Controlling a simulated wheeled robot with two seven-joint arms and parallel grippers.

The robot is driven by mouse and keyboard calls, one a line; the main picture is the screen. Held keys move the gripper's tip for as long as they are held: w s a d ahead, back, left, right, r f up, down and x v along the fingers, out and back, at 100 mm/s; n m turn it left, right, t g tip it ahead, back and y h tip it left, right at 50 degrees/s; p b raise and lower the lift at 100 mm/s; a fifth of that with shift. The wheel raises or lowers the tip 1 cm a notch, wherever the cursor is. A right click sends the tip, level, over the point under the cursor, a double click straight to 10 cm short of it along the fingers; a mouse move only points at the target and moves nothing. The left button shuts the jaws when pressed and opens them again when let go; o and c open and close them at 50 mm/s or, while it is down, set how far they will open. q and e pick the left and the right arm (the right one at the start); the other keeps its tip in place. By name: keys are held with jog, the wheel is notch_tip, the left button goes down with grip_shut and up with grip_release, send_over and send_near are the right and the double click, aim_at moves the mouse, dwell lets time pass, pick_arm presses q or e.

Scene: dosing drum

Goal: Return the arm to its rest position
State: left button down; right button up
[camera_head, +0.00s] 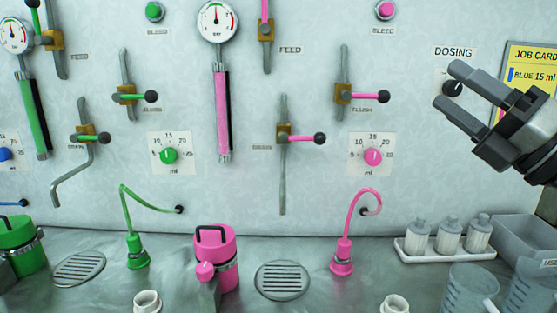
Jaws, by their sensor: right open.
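My right gripper (459,87) comes in from the right edge, up in front of the wall panel. The yellow job card (533,65) reading "BLUE 15 ml" is partly hidden behind the gripper. My left gripper does not show in the head view.
A pink drum (215,247) and a green drum (22,245) stand on the metal counter. A white rack (420,256) with bottles and clear beakers (469,288) stand below my right gripper. Pink levers (369,96) stick out from the wall.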

jog(key=s+d+f+m+g+h, duration=0.25)
jog(key=f+m+h, duration=0.75)
jog(key=f+m, duration=0.55)
jog(key=s+d+f+m+g+h, duration=0.1)
jog(key=d+f+m+h, duration=0.2)
jog(key=f+m+h, duration=1)
jog(key=s+a+f+m+g+y, duration=0.2)
jog(key=s+a+f+g+y, duration=0.3)
jog(key=s+f, duration=0.45)
jog(key=s+a+f+m+g+y, duration=0.2)
jog(key=s+a+f+g+y, duration=0.2)
jog(key=s+a+f+g, duration=0.55)
pick_arm(q)
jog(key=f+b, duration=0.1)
jog(key=b, duration=0.2)
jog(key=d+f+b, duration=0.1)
jog(key=b, duration=0.2)
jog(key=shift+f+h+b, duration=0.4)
pick_arm(e)
jog(key=w+a+f+t+y, duration=0.1)
jog(key=w+a+f+t, duration=0.1)
jog(key=f+t, duration=0.3)
jog(key=w+a+f+t+y, duration=0.1)
jog(key=w+a+f+t, duration=0.1)
jog(key=w+f+t, duration=0.3)
jog(key=shift+w+a+f+y, duration=0.2)
jog(key=shift+a+f+y, duration=0.15)
jog(key=shift+f, duration=0.5)
jog(key=shift+n, duration=0.25)
